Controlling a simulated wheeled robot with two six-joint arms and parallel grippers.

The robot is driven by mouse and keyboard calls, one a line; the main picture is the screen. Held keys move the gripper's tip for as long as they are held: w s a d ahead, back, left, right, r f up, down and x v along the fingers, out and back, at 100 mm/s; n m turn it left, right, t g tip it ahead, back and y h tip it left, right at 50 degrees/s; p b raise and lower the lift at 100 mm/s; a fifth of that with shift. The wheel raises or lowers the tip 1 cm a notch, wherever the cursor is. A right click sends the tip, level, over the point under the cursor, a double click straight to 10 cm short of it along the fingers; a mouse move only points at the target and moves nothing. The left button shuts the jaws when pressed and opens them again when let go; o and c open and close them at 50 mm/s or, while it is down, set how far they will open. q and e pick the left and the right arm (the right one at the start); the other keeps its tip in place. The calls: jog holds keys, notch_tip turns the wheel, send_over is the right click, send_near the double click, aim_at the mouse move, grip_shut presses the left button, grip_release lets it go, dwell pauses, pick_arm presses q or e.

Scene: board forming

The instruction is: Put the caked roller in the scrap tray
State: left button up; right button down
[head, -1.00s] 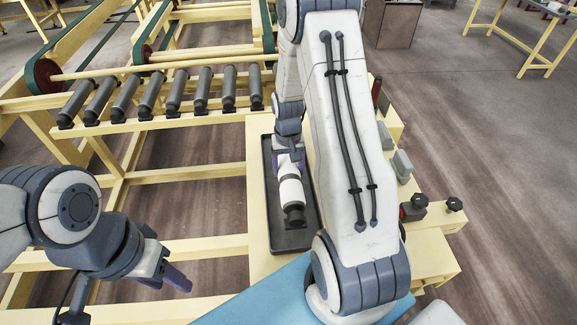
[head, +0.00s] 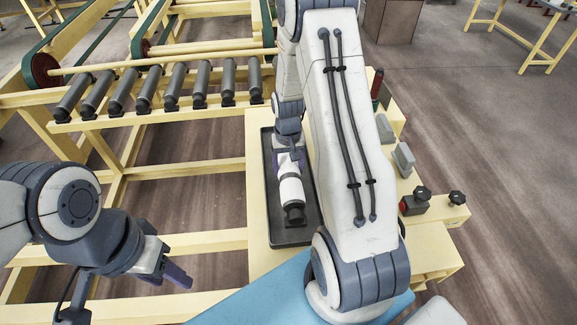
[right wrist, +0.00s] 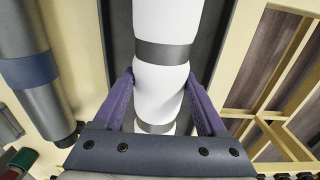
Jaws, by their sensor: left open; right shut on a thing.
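The caked roller (head: 291,190) is a white cylinder with a dark end, and grey bands show on it in the right wrist view (right wrist: 167,55). My right gripper (head: 289,158) is shut on it, with purple fingers on both sides in the right wrist view (right wrist: 162,95). The roller lies lengthwise over the black scrap tray (head: 270,215), within its outline. I cannot tell whether it touches the tray floor. My left gripper (head: 170,262) is open and empty at the lower left, away from the tray. My right arm hides part of the tray's right side.
A row of several grey rollers (head: 172,85) sits on the yellow conveyor frame at the back left. A blue mat (head: 245,298) lies in front of the tray. A control box with black knobs (head: 413,203) stands to the right.

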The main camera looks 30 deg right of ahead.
jog(key=shift+w+f+b, duration=0.1)
jog(key=shift+f+b, duration=0.2)
jog(key=shift+f, duration=0.1)
grip_release()
jog(key=shift+f, duration=0.1)
jog(key=shift+r, duration=0.45)
notch_tip(320, 180, up, 10)
jog(key=shift+f+b, duration=0.1)
jog(key=shift+b, duration=1)
